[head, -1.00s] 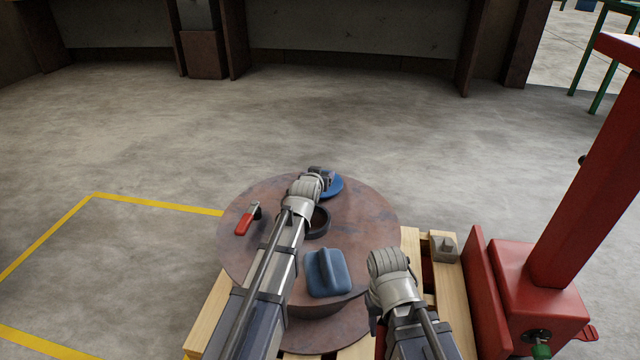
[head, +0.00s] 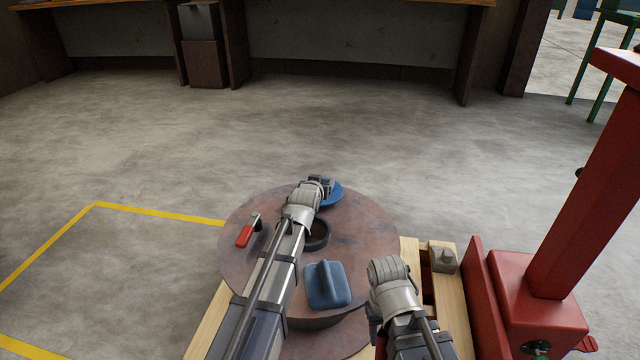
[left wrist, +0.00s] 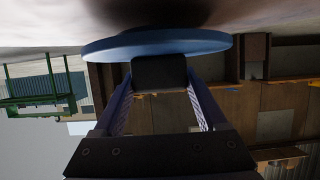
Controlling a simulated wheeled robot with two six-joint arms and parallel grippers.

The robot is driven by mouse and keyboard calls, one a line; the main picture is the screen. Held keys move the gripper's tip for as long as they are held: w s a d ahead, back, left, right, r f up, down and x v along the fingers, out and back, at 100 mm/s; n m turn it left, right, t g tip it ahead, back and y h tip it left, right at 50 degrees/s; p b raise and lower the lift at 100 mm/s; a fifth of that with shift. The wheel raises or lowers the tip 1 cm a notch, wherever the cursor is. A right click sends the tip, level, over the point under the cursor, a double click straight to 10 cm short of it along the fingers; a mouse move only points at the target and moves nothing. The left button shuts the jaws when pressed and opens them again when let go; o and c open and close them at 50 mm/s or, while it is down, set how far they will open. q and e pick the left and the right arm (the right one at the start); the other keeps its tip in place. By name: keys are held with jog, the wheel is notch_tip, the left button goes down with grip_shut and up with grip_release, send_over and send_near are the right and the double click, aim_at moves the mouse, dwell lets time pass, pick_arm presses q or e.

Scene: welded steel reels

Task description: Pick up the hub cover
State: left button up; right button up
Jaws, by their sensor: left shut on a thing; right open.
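The hub cover, a round blue disc (head: 333,194) with a dark block-like knob (left wrist: 160,72), is at the far edge of the rusty reel. My left gripper (head: 321,185) is over it, hiding part of it. In the left wrist view the left gripper (left wrist: 160,88) is shut on the knob, with the blue disc (left wrist: 130,47) seen nearly edge-on just beyond the fingertips. I cannot tell whether the disc touches the reel. My right gripper (head: 375,316) is open beside the reel's right edge, its fingers mostly hidden.
The reel (head: 255,208) has a dark round hub hole (head: 318,236) in its middle. On it lie a red-handled tool (head: 246,235) and a blue block with a ridge (head: 328,285). A grey metal piece (head: 443,258) sits on the pallet. A red post (head: 590,190) stands close on the right.

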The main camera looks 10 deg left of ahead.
pick_arm(q)
notch_tip(320, 180, up, 9)
jog(key=p, duration=0.8)
jog(key=shift+f, duration=0.15)
pick_arm(e)
notch_tip(320, 180, up, 9)
jog(key=shift+f, duration=0.15)
